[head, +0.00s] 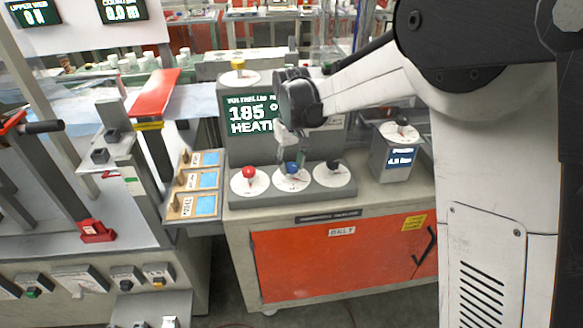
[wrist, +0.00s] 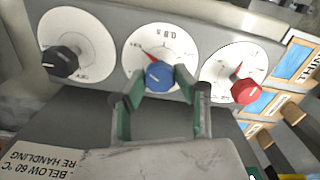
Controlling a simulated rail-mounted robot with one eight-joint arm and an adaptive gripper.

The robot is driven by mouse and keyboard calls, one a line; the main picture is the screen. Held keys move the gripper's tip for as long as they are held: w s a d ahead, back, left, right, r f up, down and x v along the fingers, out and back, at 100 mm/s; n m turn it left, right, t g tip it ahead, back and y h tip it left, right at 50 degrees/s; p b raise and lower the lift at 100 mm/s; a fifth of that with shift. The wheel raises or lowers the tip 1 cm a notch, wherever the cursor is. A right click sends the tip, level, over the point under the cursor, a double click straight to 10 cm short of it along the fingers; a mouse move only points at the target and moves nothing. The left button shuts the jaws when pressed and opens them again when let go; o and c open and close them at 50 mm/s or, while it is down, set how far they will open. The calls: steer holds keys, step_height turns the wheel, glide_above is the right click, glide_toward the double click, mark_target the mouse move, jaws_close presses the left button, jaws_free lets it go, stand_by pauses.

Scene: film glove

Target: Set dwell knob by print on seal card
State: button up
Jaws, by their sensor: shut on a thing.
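The blue knob (wrist: 158,76) sits in the middle of three white dials. Its dial shows "0.8 s" print and a red pointer aimed up and left in the wrist view. In the head view the blue knob (head: 291,168) is on the panel below the screen. My gripper (wrist: 158,86) is shut on the blue knob, with a green-padded finger on each side. In the head view my gripper (head: 290,145) comes down from above onto it.
The red knob (head: 249,172) and the black knob (head: 333,166) flank the blue one closely. A green screen (head: 250,115) behind reads "185 °" and "HEATI", partly covered by my arm. A smaller box with a screen (head: 400,158) stands at right.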

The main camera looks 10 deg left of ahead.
mark_target(292, 165)
steer(key=n+b, duration=0.2)
steer(key=n, duration=0.4)
steer(key=n+b, duration=0.1)
steer(key=n, duration=0.5)
stand_by(0.5)
steer(key=o, duration=1.1)
step_height(292, 165, up, 12)
steer(key=shift+s, duration=0.1)
